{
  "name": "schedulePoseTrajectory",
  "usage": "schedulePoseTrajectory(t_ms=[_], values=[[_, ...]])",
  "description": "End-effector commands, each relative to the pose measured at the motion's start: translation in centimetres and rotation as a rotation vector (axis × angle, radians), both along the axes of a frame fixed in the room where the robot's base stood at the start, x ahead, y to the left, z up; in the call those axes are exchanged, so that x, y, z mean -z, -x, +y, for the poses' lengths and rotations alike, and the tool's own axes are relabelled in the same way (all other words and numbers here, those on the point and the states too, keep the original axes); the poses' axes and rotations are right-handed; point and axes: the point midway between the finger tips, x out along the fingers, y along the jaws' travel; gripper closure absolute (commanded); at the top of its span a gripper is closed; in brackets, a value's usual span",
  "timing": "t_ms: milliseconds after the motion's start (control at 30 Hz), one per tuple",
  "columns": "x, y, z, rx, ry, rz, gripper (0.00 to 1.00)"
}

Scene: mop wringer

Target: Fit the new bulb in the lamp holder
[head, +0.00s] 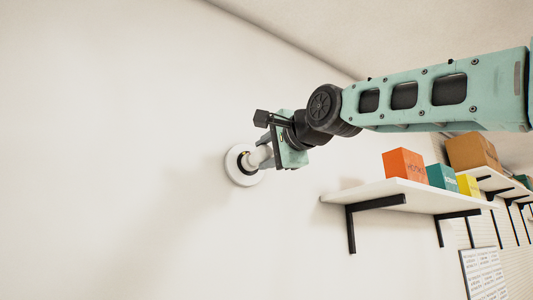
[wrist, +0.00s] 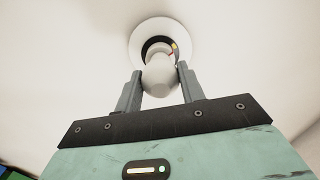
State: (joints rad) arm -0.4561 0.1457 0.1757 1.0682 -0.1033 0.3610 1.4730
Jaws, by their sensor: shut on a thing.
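The new bulb (wrist: 159,77) is white and sits between the two fingers of my gripper (wrist: 157,84) in the wrist view. My gripper is shut on it. The lamp holder (wrist: 143,30) is a round white disc with a dark ring at its centre, fixed to the pale surface ahead of the bulb. The bulb's far end is at the dark centre in the wrist view; I cannot tell how deep it sits. A small orange-yellow spot shows beside it. In the head view the bulb (head: 259,157) lies between my gripper and the lamp holder (head: 234,168).
A white shelf (head: 400,196) on black brackets stands to the right, below my arm. It carries an orange box (head: 404,165), a teal box (head: 442,177) and a yellow box (head: 468,185). A cardboard box (head: 473,151) is farther back. The wall left of the holder is bare.

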Motion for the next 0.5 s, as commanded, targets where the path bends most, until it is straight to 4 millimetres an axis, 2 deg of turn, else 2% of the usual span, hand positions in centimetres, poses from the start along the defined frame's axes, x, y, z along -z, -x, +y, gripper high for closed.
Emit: schedulePoseTrajectory(t_ms=[33, 67, 133, 167, 500], values=[[-0.07, -0.03, -0.01, 0.001, -0.022, 0.012, 0.83], [-0.07, -0.06, -0.03, 0.001, -0.035, 0.021, 0.58], [-0.07, -0.08, -0.06, 0.002, -0.031, 0.02, 0.39], [-0.06, -0.07, -0.05, 0.002, -0.031, 0.02, 0.36], [0.05, 0.26, -0.24, 0.001, -0.03, 0.018, 0.36]])
